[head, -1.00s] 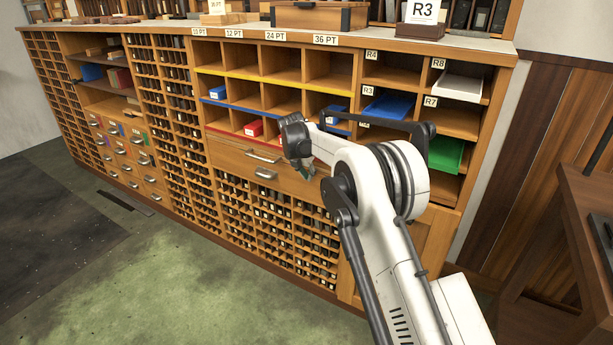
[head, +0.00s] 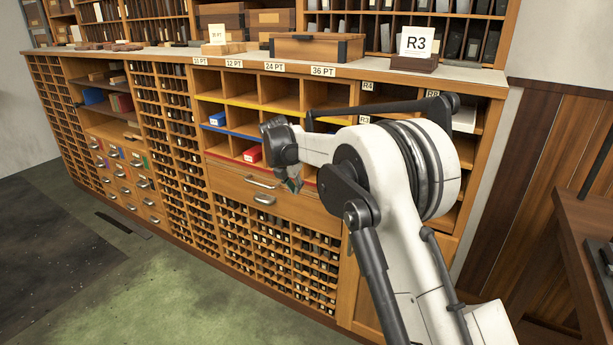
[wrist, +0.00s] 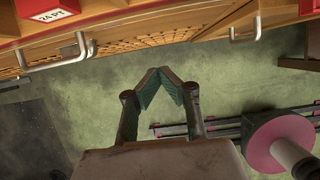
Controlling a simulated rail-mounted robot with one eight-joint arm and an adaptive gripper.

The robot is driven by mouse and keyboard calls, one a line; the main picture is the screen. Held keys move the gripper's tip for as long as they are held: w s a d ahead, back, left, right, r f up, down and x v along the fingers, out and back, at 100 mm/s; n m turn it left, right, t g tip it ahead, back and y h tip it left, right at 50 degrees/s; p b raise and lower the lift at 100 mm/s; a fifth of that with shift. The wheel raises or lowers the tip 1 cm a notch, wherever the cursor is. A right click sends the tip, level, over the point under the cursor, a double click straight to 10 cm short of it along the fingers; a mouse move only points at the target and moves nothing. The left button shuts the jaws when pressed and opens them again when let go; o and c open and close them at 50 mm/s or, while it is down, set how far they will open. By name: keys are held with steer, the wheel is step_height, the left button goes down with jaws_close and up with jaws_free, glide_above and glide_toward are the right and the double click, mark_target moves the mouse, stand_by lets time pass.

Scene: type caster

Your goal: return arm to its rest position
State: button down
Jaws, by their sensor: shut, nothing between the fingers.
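My gripper (head: 292,185) hangs in front of the wooden type cabinet (head: 196,62), at about the height of its wide drawers, fingers pointing down. In the wrist view my gripper (wrist: 163,78) has its two green-padded fingertips meeting in a point, with nothing between them. My white arm reaches in from the lower right and hides part of the right-hand cubbies. The fingers look clear of the cabinet front, with floor behind them in the wrist view.
A drawer with metal handles (head: 264,199) is close by my gripper. A red box (head: 252,154) and a blue box (head: 217,119) sit in cubbies. Green floor (head: 200,290) is open at left; a dark wooden bench (head: 590,215) stands right.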

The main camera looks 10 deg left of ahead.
steer(key=s+d+r+m+t+y+p, duration=0.1)
steer(key=s+d+r+m+p, duration=0.3)
steer(key=s+d+r+m, duration=1.3)
steer(key=s+d+r+m+t+p, duration=0.1)
steer(key=s+d+r+m, duration=0.2)
steer(key=s+d, duration=0.45)
steer(key=s+d+r+m+p, duration=0.1)
steer(key=s+d+r+m, duration=0.3)
steer(key=s, duration=0.7)
steer(key=s+d+f+m, duration=0.2)
steer(key=s+f+m, duration=0.1)
steer(key=s, duration=0.4)
steer(key=s+d+f+m+t+p, duration=0.1)
steer(key=s+d+f+m, duration=0.2)
steer(key=s, duration=0.4)
steer(key=shift+d+f+m+y+p, duration=0.15)
steer(key=shift+f+m+y+p, duration=0.15)
steer(key=shift+m+y, duration=0.15)
